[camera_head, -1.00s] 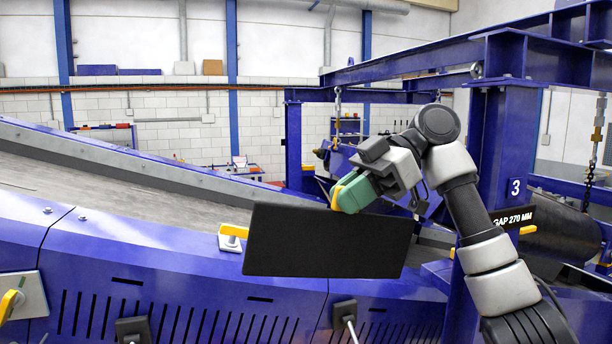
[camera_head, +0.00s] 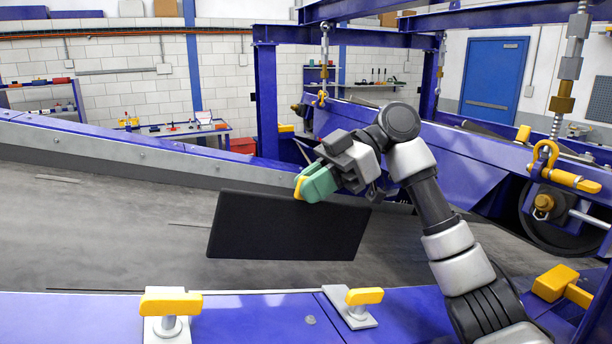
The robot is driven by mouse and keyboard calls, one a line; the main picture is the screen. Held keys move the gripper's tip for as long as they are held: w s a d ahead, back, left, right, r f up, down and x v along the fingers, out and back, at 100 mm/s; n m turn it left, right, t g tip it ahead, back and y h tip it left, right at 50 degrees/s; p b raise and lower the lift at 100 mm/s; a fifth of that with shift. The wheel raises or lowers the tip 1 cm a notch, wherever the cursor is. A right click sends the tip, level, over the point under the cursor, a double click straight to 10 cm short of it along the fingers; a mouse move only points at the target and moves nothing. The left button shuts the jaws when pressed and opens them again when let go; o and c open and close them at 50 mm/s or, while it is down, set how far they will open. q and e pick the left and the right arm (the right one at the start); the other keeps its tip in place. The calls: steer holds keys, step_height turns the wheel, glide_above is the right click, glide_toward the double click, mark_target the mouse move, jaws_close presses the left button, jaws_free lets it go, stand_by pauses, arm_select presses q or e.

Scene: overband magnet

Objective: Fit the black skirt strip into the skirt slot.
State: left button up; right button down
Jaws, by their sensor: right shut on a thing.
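The black skirt strip (camera_head: 285,228) is a flat dark rectangular sheet. It hangs over the grey conveyor belt, tilted slightly, with its long lower edge above the belt's near part. My right gripper (camera_head: 303,190) has green and yellow fingers and is shut on the strip's top edge, near its middle. A long thin slot line (camera_head: 245,291) runs along the near blue side frame; I cannot tell if it is the skirt slot. Yellow-handled clamps (camera_head: 171,303) and (camera_head: 364,297) stand on that frame. My left gripper is not in view.
The grey belt (camera_head: 90,225) is bare to the left. A magnet-side drum (camera_head: 565,220) is at right. A yellow handle (camera_head: 562,285) sticks up at lower right.

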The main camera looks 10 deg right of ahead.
mark_target(297, 244)
steer(key=shift+s+a+f, duration=0.15)
steer(key=shift+a+f, duration=0.05)
steer(key=shift+f, duration=0.25)
steer(key=shift+s+a+f, duration=0.15)
steer(key=shift+f, duration=0.25)
steer(key=shift+s+a+f, duration=0.15)
steer(key=shift+a+f, duration=0.1)
steer(key=shift+f, duration=0.4)
steer(key=shift+s+a+f, duration=0.1)
steer(key=shift+a+f, duration=0.1)
steer(key=shift+f, duration=0.45)
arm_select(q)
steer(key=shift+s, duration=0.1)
arm_select(e)
steer(key=shift+a+f, duration=0.15)
steer(key=shift+f, duration=0.3)
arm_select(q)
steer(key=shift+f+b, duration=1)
arm_select(e)
steer(key=shift+s+a+f, duration=0.1)
steer(key=shift+a+f, duration=0.1)
steer(key=shift+f, duration=0.55)
steer(key=shift+a+f, duration=0.2)
steer(key=shift+f, duration=0.55)
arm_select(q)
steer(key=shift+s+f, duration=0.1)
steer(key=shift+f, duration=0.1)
arm_select(e)
steer(key=shift+s+f, duration=0.15)
steer(key=shift+f, duration=0.15)
